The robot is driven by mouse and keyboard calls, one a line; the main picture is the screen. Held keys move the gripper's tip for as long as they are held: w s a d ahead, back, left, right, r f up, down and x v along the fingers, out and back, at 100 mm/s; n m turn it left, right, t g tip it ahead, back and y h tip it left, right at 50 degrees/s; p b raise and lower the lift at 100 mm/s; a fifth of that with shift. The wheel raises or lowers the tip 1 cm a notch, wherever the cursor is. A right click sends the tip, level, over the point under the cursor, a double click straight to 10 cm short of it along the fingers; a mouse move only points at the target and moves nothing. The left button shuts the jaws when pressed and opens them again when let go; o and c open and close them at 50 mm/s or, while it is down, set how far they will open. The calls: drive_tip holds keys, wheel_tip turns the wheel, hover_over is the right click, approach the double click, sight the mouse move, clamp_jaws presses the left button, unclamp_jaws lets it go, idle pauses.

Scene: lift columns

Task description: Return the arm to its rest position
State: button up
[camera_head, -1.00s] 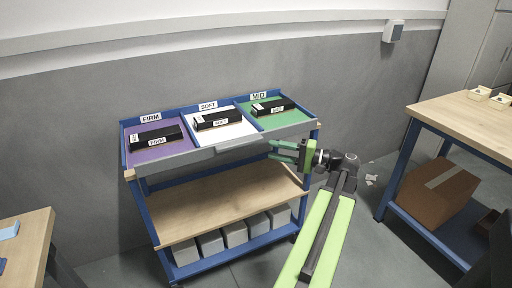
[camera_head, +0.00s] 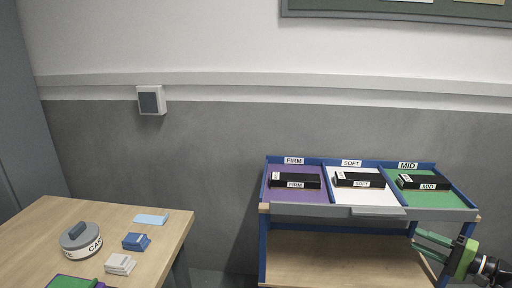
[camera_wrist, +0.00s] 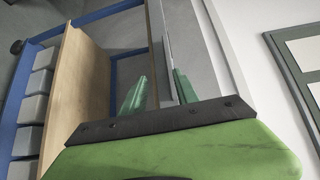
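My gripper (camera_head: 432,243) is at the lower right of the head view, in front of the right end of the blue trolley (camera_head: 263,235). Its green fingers point left and stand apart with nothing between them. In the wrist view the two fingers (camera_wrist: 156,92) also stand apart and empty, near the grey front edge of the trolley's top tray. I cannot tell how close they are to that edge. Most of my arm is out of the head view.
The trolley's top holds black blocks in three compartments: FIRM on purple (camera_head: 295,181), SOFT on white (camera_head: 359,180), MID on green (camera_head: 423,182). A wooden table (camera_head: 60,215) at left carries a round grey container (camera_head: 81,240) and small blue (camera_head: 136,241) and white (camera_head: 120,264) items.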

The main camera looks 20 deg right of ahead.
drive_tip(key=w+a+f+n+g+y, duration=0.1)
drive_tip(key=w+a+f+n+g, duration=0.1)
drive_tip(key=w+a+f+g, duration=0.4)
drive_tip(key=w+a+f+n+g, duration=0.15)
drive_tip(key=w+a+f, duration=0.25)
drive_tip(key=w+a, duration=0.55)
drive_tip(key=w+a+f+n+g+y, duration=0.1)
drive_tip(key=w+a+f+n+g, duration=0.25)
drive_tip(key=a, duration=0.65)
drive_tip(key=w+a+f+n+g+h, duration=0.1)
drive_tip(key=a+f+n+g+h, duration=0.15)
drive_tip(key=a, duration=0.65)
drive_tip(key=w+a+f+n+g+h, duration=0.1)
drive_tip(key=w+a+f+n+h, duration=0.15)
drive_tip(key=a, duration=0.55)
drive_tip(key=a+f+n+g+h, duration=0.2)
drive_tip(key=a+f+h, duration=0.15)
drive_tip(key=a, duration=0.55)
wheel_tip(320, 180, up, 20)
drive_tip(key=d+p, duration=0.1)
drive_tip(key=p, duration=1.9)
drive_tip(key=shift+w+f+y, duration=0.2)
drive_tip(key=shift+w+y, duration=0.1)
drive_tip(key=shift+y, duration=0.05)
